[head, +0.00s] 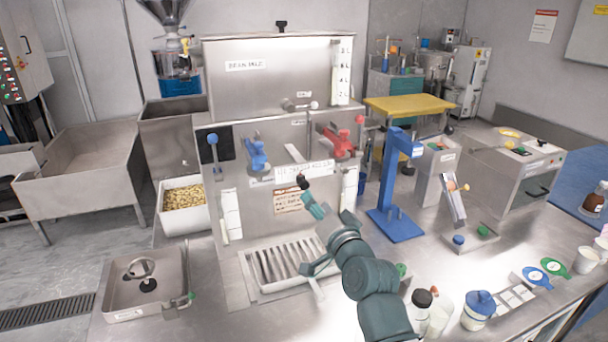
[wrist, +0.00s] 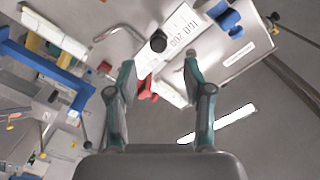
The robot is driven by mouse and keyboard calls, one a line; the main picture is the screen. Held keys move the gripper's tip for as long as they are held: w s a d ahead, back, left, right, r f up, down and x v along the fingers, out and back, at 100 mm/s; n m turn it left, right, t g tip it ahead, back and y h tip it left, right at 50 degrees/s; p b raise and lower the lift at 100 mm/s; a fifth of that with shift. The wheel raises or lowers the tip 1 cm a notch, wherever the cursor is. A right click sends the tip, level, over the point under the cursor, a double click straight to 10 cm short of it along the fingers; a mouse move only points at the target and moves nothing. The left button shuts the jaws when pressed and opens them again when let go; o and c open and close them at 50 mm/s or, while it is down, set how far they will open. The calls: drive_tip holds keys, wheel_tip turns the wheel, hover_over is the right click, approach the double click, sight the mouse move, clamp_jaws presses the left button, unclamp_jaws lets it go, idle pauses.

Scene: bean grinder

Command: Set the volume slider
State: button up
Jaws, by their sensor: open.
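A black round knob (head: 303,181), likely the volume slider's, shows on the machine's steel front just below a long white label (head: 304,171). The label's lettering is too small to read surely. In the wrist view the black knob (wrist: 158,41) lies ahead of the fingers, beside the white label (wrist: 182,38). My gripper (head: 314,205) is in front of the machine, close to the knob in the head view. Its two teal fingers stand apart with a gap between them (wrist: 159,72). Nothing is held. I cannot tell whether a finger touches the knob.
A blue handle (head: 256,153) and a red handle (head: 341,140) flank the knob above. A slotted drip tray (head: 268,290) lies below. A blue stand (head: 397,226) rises to the right. Bottles and cups (head: 478,309) crowd the counter's front right.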

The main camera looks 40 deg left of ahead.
sight(305, 187)
drive_tip(key=p+x, duration=0.3)
drive_tip(key=x, duration=0.6)
drive_tip(key=shift+w+p, duration=0.1)
drive_tip(key=shift+p, duration=0.3)
clamp_jaws()
